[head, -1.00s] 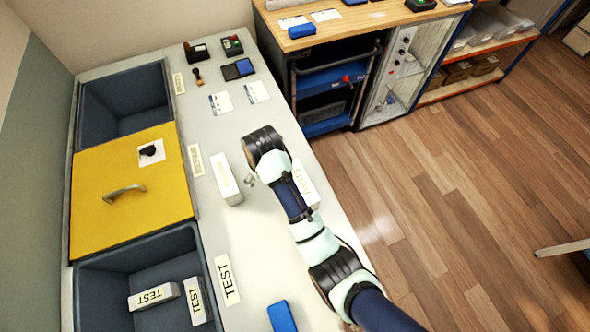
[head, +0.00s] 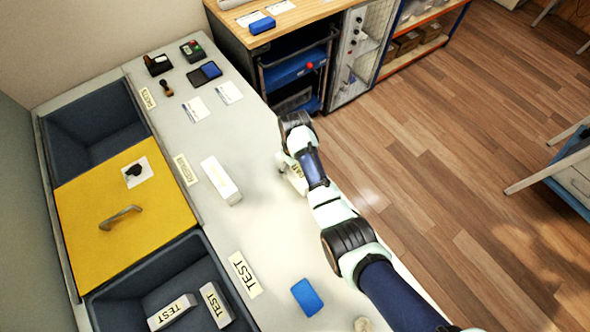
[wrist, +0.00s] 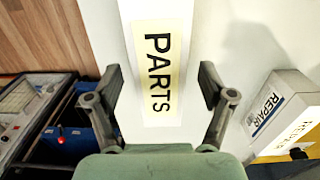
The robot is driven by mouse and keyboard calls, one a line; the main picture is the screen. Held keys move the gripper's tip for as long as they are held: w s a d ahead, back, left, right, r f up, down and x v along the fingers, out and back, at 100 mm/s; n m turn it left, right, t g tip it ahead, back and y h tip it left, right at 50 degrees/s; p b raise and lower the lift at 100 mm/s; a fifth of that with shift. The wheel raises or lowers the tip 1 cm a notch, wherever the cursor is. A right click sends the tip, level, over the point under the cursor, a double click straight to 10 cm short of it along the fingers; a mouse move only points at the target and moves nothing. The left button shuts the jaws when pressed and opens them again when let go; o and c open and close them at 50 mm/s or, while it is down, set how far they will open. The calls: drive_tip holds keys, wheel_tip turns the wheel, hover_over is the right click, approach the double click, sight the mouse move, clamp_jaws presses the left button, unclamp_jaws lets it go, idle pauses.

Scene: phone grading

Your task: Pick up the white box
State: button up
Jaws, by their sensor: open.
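A white box with a black PARTS label (wrist: 160,35) lies below my gripper (wrist: 160,82) in the wrist view. The two fingers are open, one on each side of the label; I cannot tell whether they touch the box. In the head view this box (head: 297,183) is mostly hidden under my arm, near the counter's right edge. A second white box (head: 221,180) stands apart to its left. In the wrist view the second box (wrist: 293,92) is at the right, with a REPAIR label on its side.
A yellow-lidded bin (head: 80,215) is between two open dark bins at the left. The front bin (head: 190,260) holds boxes marked TEST. A blue box (head: 307,297) lies on the counter's near part. The counter (head: 215,135) is clear around the second white box.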

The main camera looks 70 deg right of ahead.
drive_tip(key=shift+f, duration=0.65)
drive_tip(key=shift+c, duration=0.3)
drive_tip(key=c, duration=1.4)
drive_tip(key=shift+r, duration=0.1)
wheel_tip(320, 180, up, 20)
drive_tip(key=p, duration=0.9)
